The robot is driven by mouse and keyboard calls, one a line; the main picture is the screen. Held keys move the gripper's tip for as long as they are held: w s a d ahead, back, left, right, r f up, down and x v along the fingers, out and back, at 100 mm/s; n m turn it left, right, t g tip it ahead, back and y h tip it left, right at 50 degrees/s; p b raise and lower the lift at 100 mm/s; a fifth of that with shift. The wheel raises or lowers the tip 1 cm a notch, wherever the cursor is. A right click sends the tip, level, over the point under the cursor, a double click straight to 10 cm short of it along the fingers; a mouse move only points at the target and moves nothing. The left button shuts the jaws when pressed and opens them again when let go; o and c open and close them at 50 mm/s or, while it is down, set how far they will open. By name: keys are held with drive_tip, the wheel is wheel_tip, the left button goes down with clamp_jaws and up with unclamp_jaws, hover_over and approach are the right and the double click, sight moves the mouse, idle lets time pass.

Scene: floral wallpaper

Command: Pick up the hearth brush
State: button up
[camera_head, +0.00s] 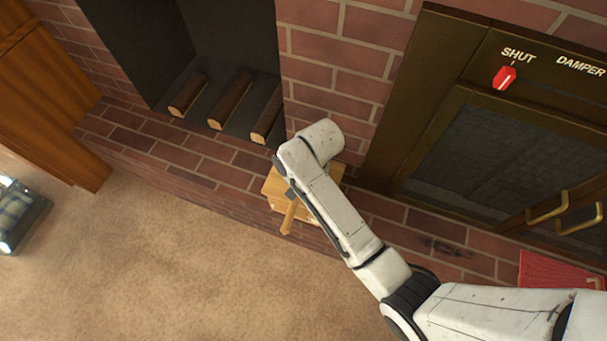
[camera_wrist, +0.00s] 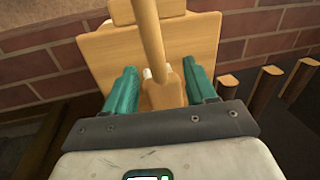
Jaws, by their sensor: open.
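A light wooden piece with a rod-like handle, which looks like the hearth brush (camera_wrist: 152,42), shows in the wrist view. It rises in front of a flat wooden board (camera_wrist: 198,40). A little white, perhaps bristle, shows low beside it. My gripper (camera_wrist: 160,75) is open, with one green finger on each side of the wooden piece; I cannot tell whether they touch it. In the head view, a wooden handle (camera_head: 289,217) sticks out toward the carpet from the wooden stand or box (camera_head: 273,188) on the brick hearth. My arm hides most of it and the gripper.
Several logs (camera_head: 229,99) lie in the dark fireplace opening behind. A stove front (camera_head: 480,150) with a red damper knob (camera_head: 504,77) stands at right. A red object (camera_head: 555,273) lies on the hearth. A wooden cabinet (camera_head: 50,90) is at left. The carpet is mostly clear.

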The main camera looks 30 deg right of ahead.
drive_tip(key=f, duration=0.2)
drive_tip(key=f+b, duration=0.1)
drive_tip(key=f, duration=0.1)
drive_tip(key=shift+w+a, duration=0.1)
drive_tip(key=shift+a, duration=0.1)
drive_tip(key=shift+c, duration=0.3)
clamp_jaws()
